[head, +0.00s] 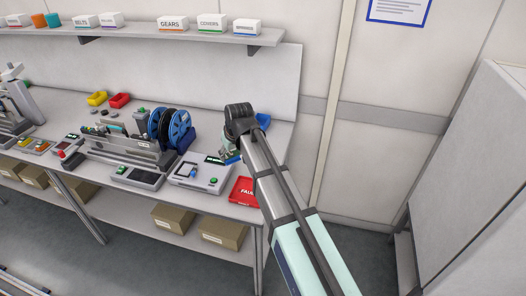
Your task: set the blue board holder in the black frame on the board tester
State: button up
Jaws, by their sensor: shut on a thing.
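The board tester (200,188) is a light grey box near the front edge of the bench, with a small dark screen and a green button. A small dark-edged frame (183,171) shows on its top, too small to make out clearly. My gripper (229,156) points down just right of the tester's back corner, largely hidden by my wrist and arm. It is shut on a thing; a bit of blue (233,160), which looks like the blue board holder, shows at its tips. The holder's shape and its height above the bench cannot be told.
A red tray marked FAULT (243,191) lies right of the tester, close to my arm. A machine with blue reels (180,128) stands behind the tester on the left. A blue bin (263,121) is behind my wrist. A shelf (150,34) with labelled boxes hangs above.

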jog(key=w+a+f+n+g+y, duration=0.1)
jog(key=w+a+f+n, duration=0.15)
jog(key=a, duration=0.45)
jog(key=w+a+f+n+p, duration=0.1)
jog(key=w+a+n, duration=0.15)
jog(key=a, duration=0.45)
jog(key=w+a+f+n+g+y, duration=0.1)
jog(key=w+a+f+n, duration=0.15)
jog(key=a, duration=0.45)
jog(key=shift+s+d+f+n+b, duration=0.15)
jog(key=shift+f+n+b, duration=0.15)
jog(key=shift+f, duration=0.6)
jog(key=shift+s+d+f+n+b, duration=0.15)
jog(key=shift+f+b, duration=0.15)
jog(key=shift+f, duration=0.6)
jog(key=shift+w+a+f+b, duration=0.1)
jog(key=shift+f+b, duration=0.35)
jog(key=shift+f, duration=0.25)
jog(key=shift+f+b, duration=0.4)
jog(key=shift+b, duration=0.15)
jog(key=o, duration=1.3)
jog(key=shift+c, duration=0.2)
jog(key=v, duration=1.2)
jog(key=shift+w, duration=0.15)
